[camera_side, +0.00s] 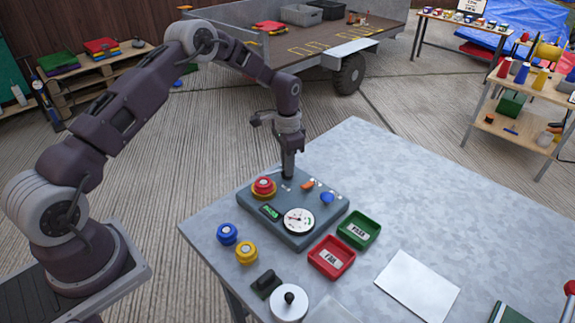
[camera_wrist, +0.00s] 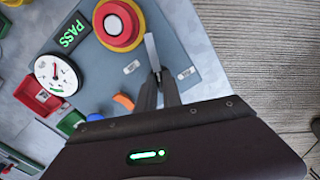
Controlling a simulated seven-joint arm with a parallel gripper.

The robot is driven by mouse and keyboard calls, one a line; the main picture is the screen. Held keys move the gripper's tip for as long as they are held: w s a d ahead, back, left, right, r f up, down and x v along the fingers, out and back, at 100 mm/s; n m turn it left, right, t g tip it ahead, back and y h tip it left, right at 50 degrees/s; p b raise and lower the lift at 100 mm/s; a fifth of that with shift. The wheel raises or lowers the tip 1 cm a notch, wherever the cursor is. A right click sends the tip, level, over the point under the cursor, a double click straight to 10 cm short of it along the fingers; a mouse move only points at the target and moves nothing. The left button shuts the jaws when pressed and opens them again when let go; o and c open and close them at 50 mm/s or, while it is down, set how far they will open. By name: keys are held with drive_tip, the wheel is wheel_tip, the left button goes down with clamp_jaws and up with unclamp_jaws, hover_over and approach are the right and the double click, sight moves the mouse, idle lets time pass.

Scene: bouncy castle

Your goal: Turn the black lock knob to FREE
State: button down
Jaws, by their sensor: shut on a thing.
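My gripper (camera_side: 288,168) points straight down at the far edge of the grey-blue control box (camera_side: 325,222). In the wrist view my gripper (camera_wrist: 158,78) has its fingers close together between two small pale labels. It is shut on the black lock knob (camera_side: 288,177), which shows only as a dark bit at the fingertips. The fingers hide most of the knob, and I cannot tell which way it is turned. The label words are too small to read.
The box also carries a red button on a yellow ring (camera_side: 264,187), a green PASS display (camera_wrist: 72,34), a round dial (camera_side: 299,220), an orange switch (camera_side: 308,185) and a blue knob (camera_side: 327,198). Red (camera_side: 332,271) and green (camera_side: 374,229) trays stand beside it.

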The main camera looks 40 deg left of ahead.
drive_tip(key=m, duration=1.3)
drive_tip(key=shift+m, duration=0.4)
idle(0.4)
drive_tip(key=c, duration=1.5)
unclamp_jaws()
drive_tip(key=shift+r, duration=0.1)
